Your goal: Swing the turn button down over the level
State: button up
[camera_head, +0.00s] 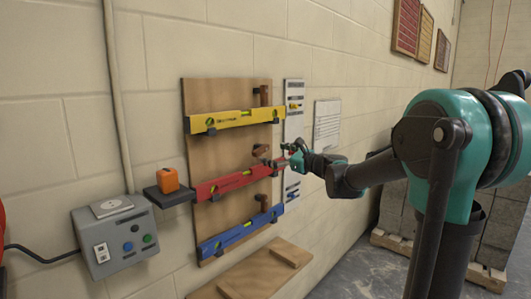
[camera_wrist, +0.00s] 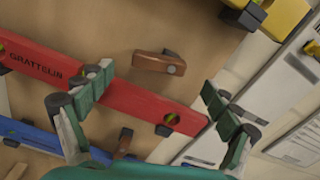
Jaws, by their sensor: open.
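The red level (camera_head: 228,184) lies across the wooden board (camera_head: 225,92), between a yellow and a blue one. It also shows in the wrist view (camera_wrist: 130,98), running down to the right. A brown wooden turn button (camera_wrist: 158,62) with a grey pivot (camera_wrist: 171,69) sits above it, turned sideways, its body clear of the level. The button is small in the head view (camera_head: 260,150). My gripper (camera_head: 285,157) is in front of the board's right edge. In the wrist view my gripper (camera_wrist: 157,82) is open and empty, fingers spread either side of the button.
The yellow level (camera_head: 235,118) is above and the blue level (camera_head: 240,231) below, each with its own turn button. An orange block (camera_head: 168,179) sits on a dark shelf at left. A grey switch box (camera_head: 118,237) is lower left. A wooden ledge (camera_head: 240,285) is below.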

aim_at(263, 151)
jog(key=shift+x, duration=2.3)
jog(key=c, duration=1.2)
